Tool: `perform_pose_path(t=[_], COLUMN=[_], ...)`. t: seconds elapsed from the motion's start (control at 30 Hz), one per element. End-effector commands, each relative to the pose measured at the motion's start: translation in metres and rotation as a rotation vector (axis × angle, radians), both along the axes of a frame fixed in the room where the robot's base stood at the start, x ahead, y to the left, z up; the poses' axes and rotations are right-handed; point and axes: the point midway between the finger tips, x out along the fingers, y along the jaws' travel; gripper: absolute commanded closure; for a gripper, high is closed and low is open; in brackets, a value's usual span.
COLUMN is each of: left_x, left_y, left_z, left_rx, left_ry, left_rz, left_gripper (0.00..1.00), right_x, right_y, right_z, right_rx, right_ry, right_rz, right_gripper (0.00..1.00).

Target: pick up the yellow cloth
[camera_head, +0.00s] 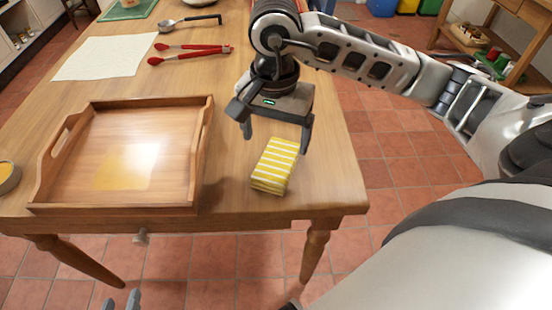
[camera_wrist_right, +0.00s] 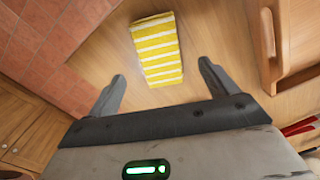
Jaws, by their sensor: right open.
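The yellow cloth (camera_head: 275,166) has white stripes and lies folded near the front right corner of the wooden table. It also shows in the right wrist view (camera_wrist_right: 157,50), just beyond the fingertips. My right gripper (camera_head: 277,132) is open and empty. It hangs above and slightly behind the cloth, pointing down, with its fingers apart on either side. In the right wrist view no finger touches the cloth. Only the fingertips of my left gripper (camera_head: 122,301) show at the bottom edge, below the table front, with a gap between them.
A wooden tray (camera_head: 205,150) stands left of the cloth. Red tongs (camera_head: 190,54), a ladle (camera_head: 170,26) and a white cloth (camera_head: 105,57) lie further back. A bowl (camera_head: 8,176) sits at the left edge. The table's right edge is close to the yellow cloth.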

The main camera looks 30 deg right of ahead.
Motion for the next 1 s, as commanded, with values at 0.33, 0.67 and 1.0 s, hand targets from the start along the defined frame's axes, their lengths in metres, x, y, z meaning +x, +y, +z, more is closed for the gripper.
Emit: perform_pose_path(t=[0.33, 0.67, 1.0], left_x=[0.0, 0.0, -0.001], left_y=[0.0, -0.001, -0.001], left_z=[-0.001, -0.001, -0.002], left_rx=[0.001, 0.0, 0.0], left_ry=[0.001, 0.003, 0.003], left_rz=[-0.001, -0.002, -0.003], left_gripper=[0.64, 0.64, 0.64], right_x=[0.0, 0.001, 0.001], right_y=[-0.001, -0.004, -0.004], right_z=[-0.033, -0.073, -0.074], right_rx=[0.001, 0.002, 0.002], right_ry=[0.005, 0.0, -0.001], right_rz=[-0.002, 0.0, 0.0], right_gripper=[0.15, 0.15, 0.45])
